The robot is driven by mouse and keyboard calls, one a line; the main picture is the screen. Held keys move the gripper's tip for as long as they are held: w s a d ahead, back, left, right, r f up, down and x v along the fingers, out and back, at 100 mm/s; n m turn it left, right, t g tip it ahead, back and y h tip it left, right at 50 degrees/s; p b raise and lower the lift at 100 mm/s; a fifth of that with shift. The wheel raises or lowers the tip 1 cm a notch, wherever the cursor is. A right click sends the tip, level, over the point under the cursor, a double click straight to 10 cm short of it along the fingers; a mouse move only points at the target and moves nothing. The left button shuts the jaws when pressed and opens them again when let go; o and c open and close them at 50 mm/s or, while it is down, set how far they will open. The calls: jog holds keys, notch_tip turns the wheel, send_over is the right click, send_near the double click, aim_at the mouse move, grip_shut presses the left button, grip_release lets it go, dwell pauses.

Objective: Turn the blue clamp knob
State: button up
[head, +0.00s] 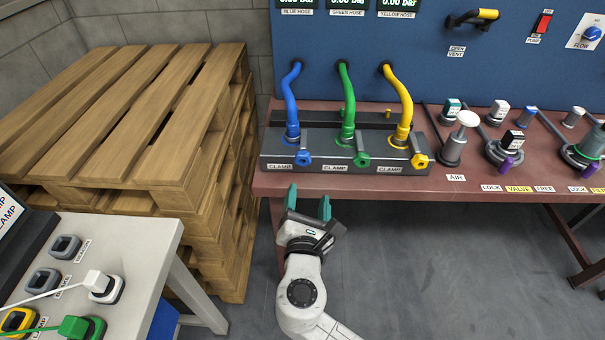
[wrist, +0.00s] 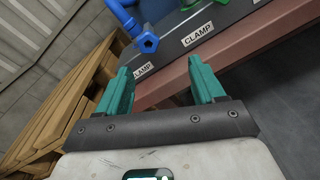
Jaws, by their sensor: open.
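The blue clamp knob (head: 303,158) sits on the front of the dark clamp block (head: 270,150), at its left end, below the blue hose (head: 290,95). In the wrist view the blue knob (wrist: 147,43) shows at the upper middle, beyond and above the left fingertip. My gripper (head: 309,203) is open and empty, with teal fingers. It is in front of the bench edge and below the blue knob, apart from it. The wrist view shows both fingers (wrist: 162,82) spread, with nothing between them but the bench edge and label behind.
Green (head: 362,159) and yellow (head: 419,160) clamp knobs sit to the right on the same block. The red-brown bench (head: 500,190) extends right with several valves. Stacked wooden pallets (head: 215,150) stand close on the left. A white table (head: 140,240) is at lower left. Floor is clear right of my arm.

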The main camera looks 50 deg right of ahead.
aim_at(303, 161)
jog(key=shift+n+t, duration=0.4)
jog(key=shift+n, duration=0.4)
jog(key=x, duration=0.7)
jog(key=w+x, duration=0.1)
jog(key=x, duration=0.2)
jog(key=shift+w+a+r, duration=0.2)
jog(key=shift+r, duration=0.05)
jog(key=c, duration=1.1)
